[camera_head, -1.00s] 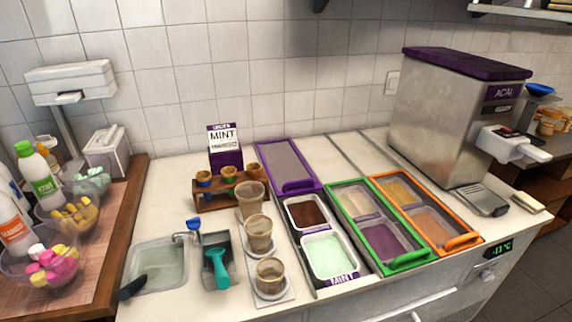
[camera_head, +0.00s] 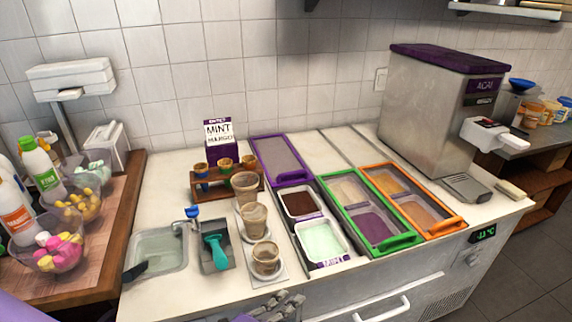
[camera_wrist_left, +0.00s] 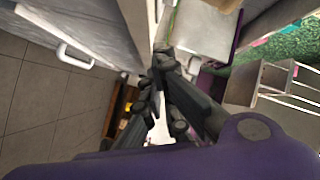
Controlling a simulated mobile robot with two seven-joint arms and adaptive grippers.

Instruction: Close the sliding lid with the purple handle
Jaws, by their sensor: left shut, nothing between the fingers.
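The purple-framed sliding lid (camera_head: 279,157) lies at the back of its counter opening, and its purple handle (camera_head: 293,177) is at the lid's front edge. In front of it two tubs are uncovered: one with dark brown contents (camera_head: 301,203) and one with mint-green contents (camera_head: 322,240). My left gripper (camera_head: 284,304) shows at the bottom edge of the head view, in front of the counter and well away from the purple handle. It is shut and empty; its dark fingers (camera_wrist_left: 160,62) also show in the left wrist view. My right gripper is not in view.
Green-framed (camera_head: 401,241) and orange-framed (camera_head: 444,226) lids cover the openings to the right. Several cups on a tray (camera_head: 273,279), a teal scoop (camera_head: 214,252) and a cone rack (camera_head: 227,186) stand to the left. A steel machine (camera_head: 432,115) stands at the back right.

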